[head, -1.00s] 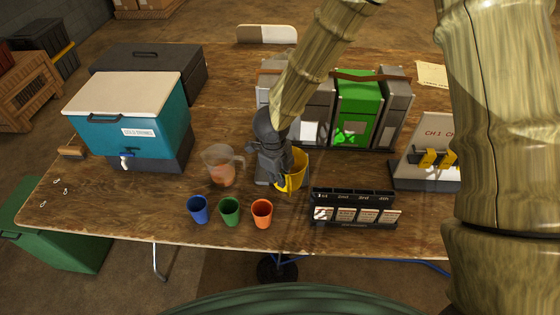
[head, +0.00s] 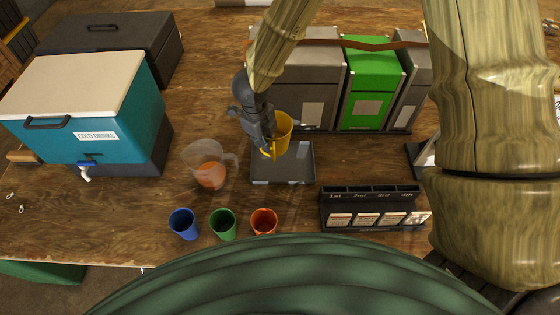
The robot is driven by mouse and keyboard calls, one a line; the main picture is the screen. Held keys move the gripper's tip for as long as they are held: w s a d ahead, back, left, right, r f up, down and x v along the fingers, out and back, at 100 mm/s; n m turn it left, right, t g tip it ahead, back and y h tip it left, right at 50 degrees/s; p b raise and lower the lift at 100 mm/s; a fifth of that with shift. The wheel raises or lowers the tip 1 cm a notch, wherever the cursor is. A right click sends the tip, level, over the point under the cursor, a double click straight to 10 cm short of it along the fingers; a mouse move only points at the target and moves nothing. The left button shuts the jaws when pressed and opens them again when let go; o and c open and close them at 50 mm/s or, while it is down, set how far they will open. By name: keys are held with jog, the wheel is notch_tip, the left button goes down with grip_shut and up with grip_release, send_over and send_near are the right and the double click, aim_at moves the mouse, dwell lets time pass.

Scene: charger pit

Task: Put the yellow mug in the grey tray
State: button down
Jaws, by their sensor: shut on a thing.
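The yellow mug (head: 283,131) is in my gripper (head: 268,148), at the back of the grey tray (head: 293,171) in the head view. My gripper is shut on the mug, at its handle side; the fingertips are partly hidden. The mug looks upright and overlaps the tray's back edge in the picture. I cannot tell whether it touches the tray or hangs above it. The front part of the tray shows bare.
A clear pitcher (head: 208,167) stands left of the tray. Blue (head: 184,224), green (head: 223,225) and orange (head: 263,222) cups stand in front. A black labelled rack (head: 372,210) is at right. Bins (head: 371,85) stand behind; a teal cooler (head: 90,115) is at left.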

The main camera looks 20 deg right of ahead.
jog(key=shift+w+f, duration=0.2)
jog(key=shift+f, duration=0.25)
send_over(266, 173)
jog(key=shift+w+f+p, duration=0.1)
jog(key=shift+f+p, duration=0.25)
jog(key=shift+f, duration=4.5)
jog(key=shift+f, duration=0.1)
jog(key=c, duration=1.6)
grip_release()
jog(key=shift+o, duration=0.2)
jog(key=shift+r, duration=0.2)
notch_tip(266, 173, up, 12)
jog(key=a, duration=0.1)
jog(key=shift+s+b, duration=0.4)
jog(key=shift+s, duration=0.05)
jog(key=shift+a+f, duration=0.1)
jog(key=shift+f, duration=0.05)
